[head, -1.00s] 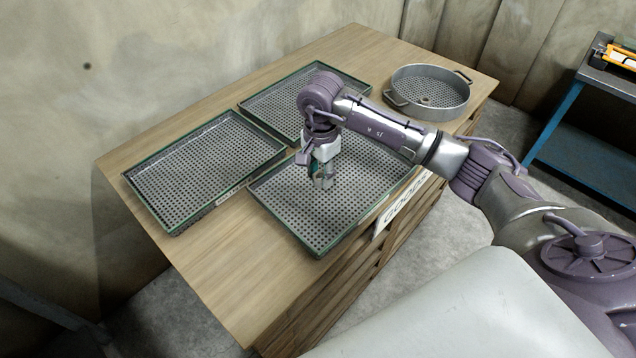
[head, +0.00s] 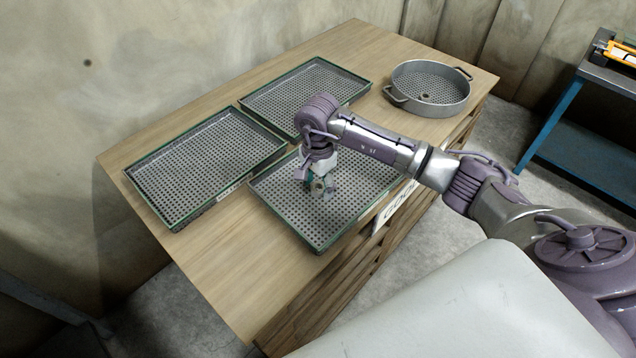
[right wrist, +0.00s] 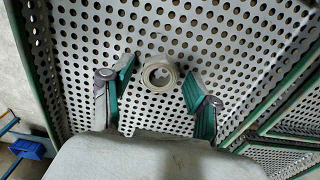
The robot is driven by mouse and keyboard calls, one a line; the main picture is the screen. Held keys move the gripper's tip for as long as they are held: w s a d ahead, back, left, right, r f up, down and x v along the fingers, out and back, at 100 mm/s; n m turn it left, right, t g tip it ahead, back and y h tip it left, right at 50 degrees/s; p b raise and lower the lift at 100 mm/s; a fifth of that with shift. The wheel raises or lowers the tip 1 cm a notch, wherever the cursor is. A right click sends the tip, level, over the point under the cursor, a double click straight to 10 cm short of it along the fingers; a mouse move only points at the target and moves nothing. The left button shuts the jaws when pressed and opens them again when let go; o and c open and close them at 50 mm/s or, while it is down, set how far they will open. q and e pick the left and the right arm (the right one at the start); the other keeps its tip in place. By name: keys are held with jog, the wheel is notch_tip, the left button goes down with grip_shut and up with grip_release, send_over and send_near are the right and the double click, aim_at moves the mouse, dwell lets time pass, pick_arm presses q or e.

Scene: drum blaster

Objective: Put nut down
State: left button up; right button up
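The nut (right wrist: 160,74) is a grey metal ring lying on the perforated floor of the front tray (head: 318,232), as the right wrist view shows. My right gripper (head: 322,187) is low over this tray. Its two green-padded fingers are spread wide, one on each side of the nut, with a gap between each finger and the nut. In the head view I cannot make out the nut clearly at the gripper. My left gripper is not in view.
Two more green-rimmed perforated trays, one at the left (head: 205,165) and one at the back (head: 290,95), share the wooden table (head: 225,275). A round metal pan (head: 430,88) with a small part inside stands at the right. A blue-legged bench (head: 580,135) is farther right.

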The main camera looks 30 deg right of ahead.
aim_at(318, 187)
jog(key=shift+r, duration=0.1)
notch_tip(318, 187, up, 12)
jog(key=b, duration=0.1)
dwell(0.5)
dwell(0.4)
